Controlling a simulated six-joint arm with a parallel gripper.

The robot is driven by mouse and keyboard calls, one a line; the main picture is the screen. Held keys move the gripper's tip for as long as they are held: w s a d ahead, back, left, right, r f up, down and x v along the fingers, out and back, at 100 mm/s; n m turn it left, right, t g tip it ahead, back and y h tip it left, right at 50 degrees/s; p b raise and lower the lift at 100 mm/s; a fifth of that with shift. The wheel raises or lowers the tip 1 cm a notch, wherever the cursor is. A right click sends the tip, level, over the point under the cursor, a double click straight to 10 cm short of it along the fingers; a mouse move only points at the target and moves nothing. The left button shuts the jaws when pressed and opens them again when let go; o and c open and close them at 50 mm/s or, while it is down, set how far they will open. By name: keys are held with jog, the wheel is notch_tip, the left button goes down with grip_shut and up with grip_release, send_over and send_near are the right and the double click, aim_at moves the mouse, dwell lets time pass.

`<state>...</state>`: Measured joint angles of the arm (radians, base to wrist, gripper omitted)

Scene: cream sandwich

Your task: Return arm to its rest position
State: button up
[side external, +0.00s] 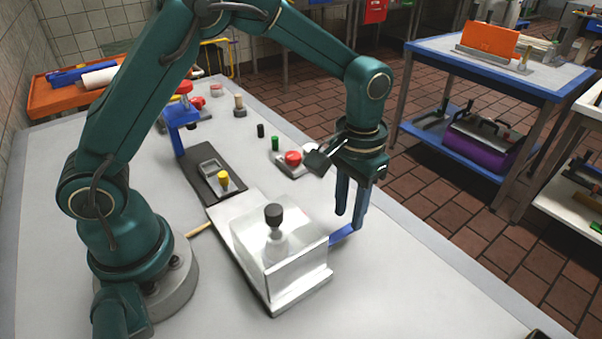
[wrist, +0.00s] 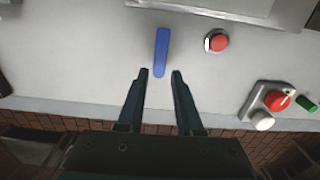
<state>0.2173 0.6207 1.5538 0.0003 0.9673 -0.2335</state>
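My teal gripper (side external: 350,218) is at the end of my bent arm, pointing down over the work table. A blue bar (side external: 343,235) sticks out beside a shiny metal box (side external: 290,257) with a black knob on top. In the side view the fingers are close to the bar; whether they touch it I cannot tell. In the wrist view the blue bar (wrist: 161,48) lies just ahead of the fingertips, in line with the gap.
A red-and-white control unit (side external: 292,160) stands behind the gripper; red (wrist: 277,100) and white knobs show in the wrist view. A blue stand (side external: 180,117) and a yellow-knobbed piece (side external: 223,180) are further back. The table's right front (side external: 420,290) is clear.

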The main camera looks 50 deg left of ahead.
jog(key=shift+r, duration=1.4)
jog(key=shift+r, duration=0.1)
jog(key=s+a+r+t, duration=0.2)
jog(key=s+r, duration=0.1)
jog(key=r, duration=0.3)
jog(key=s+a+r+t, duration=0.2)
jog(key=s+a+r, duration=0.1)
jog(key=r, duration=0.3)
jog(key=shift+t, duration=0.8)
jog(key=s+f, duration=0.1)
jog(key=s, duration=0.2)
jog(key=s+a+f, duration=0.1)
jog(key=s, duration=0.2)
jog(key=s+a+f, duration=0.1)
jog(key=s, duration=0.2)
jog(key=shift+f, duration=0.25)
